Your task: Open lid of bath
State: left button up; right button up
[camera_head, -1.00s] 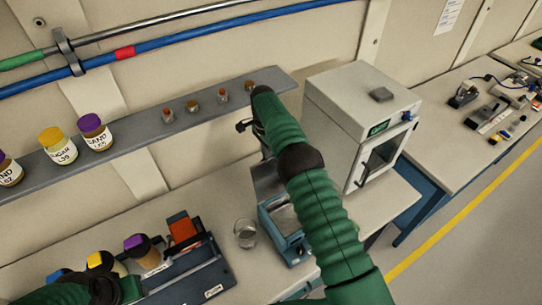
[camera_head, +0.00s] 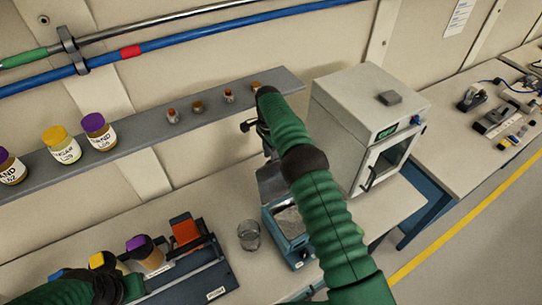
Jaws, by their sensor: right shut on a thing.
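The bath (camera_head: 287,232) is a small blue box with a grey inside, on the bench left of the white oven. Its grey lid (camera_head: 270,184) stands raised at the back edge, and the bath's opening shows. My right gripper (camera_head: 250,127) is at the lid's upper end, shut on the lid; my own green forearm hides most of the grip. My left arm enters at the bottom left over the bench, and its gripper is not seen.
A glass beaker (camera_head: 249,235) stands close left of the bath. A dark rack (camera_head: 205,279) with capped jars is farther left. A grey shelf (camera_head: 150,131) with jars and small vials runs above. A white oven (camera_head: 350,125) stands close right.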

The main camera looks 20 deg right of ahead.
jog(key=shift+r, duration=0.15)
dwell(0.3)
notch_tip(320, 180, up, 16)
jog(key=w+p, duration=0.1)
jog(key=p, duration=1.2)
jog(key=shift+r, duration=0.2)
jog(key=shift+w, duration=0.2)
